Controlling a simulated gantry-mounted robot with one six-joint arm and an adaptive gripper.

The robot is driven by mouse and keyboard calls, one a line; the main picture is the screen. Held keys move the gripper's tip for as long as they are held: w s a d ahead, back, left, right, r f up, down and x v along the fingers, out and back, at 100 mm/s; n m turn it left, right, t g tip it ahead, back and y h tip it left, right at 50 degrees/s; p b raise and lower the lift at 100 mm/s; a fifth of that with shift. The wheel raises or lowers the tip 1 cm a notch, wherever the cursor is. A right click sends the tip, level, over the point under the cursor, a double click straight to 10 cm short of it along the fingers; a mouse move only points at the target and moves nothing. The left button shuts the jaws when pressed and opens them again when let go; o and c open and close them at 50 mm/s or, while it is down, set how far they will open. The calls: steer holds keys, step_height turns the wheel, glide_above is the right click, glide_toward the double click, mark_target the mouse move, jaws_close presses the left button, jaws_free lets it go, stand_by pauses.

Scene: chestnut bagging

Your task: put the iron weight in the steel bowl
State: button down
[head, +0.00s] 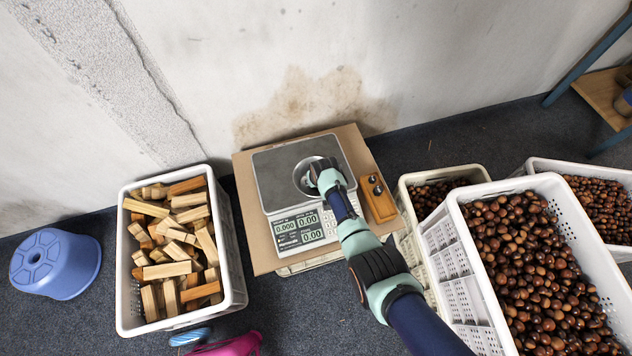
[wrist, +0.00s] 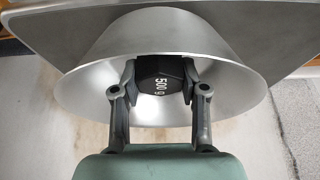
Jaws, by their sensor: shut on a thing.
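The steel bowl (head: 300,180) sits on the plate of the scale (head: 275,180), partly covered by my arm in the head view. In the wrist view the bowl (wrist: 95,85) opens toward the camera. The iron weight (wrist: 160,84) is black, faceted and marked 500 g. My gripper (wrist: 160,74) is shut on it, one finger on each side, and both appear within the bowl's rim. I cannot tell whether the weight touches the bowl's bottom. In the head view my gripper (head: 320,166) is over the bowl and hides the weight.
A wooden holder (head: 379,205) with dark weights lies right of the scale on a cardboard sheet (head: 250,225). A crate of wood blocks (head: 235,285) stands left. Crates of chestnuts, including a large one (head: 480,270), stand right. A blue stool (head: 55,262) is far left.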

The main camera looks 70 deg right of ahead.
steer(key=c, duration=0.6)
jaws_free()
steer(key=shift+w, duration=0.1)
steer(key=shift+r, duration=0.25)
steer(key=p+v, duration=0.9)
steer(key=v, duration=0.2)
steer(key=shift+a+r, duration=0.15)
steer(key=shift+r, duration=0.2)
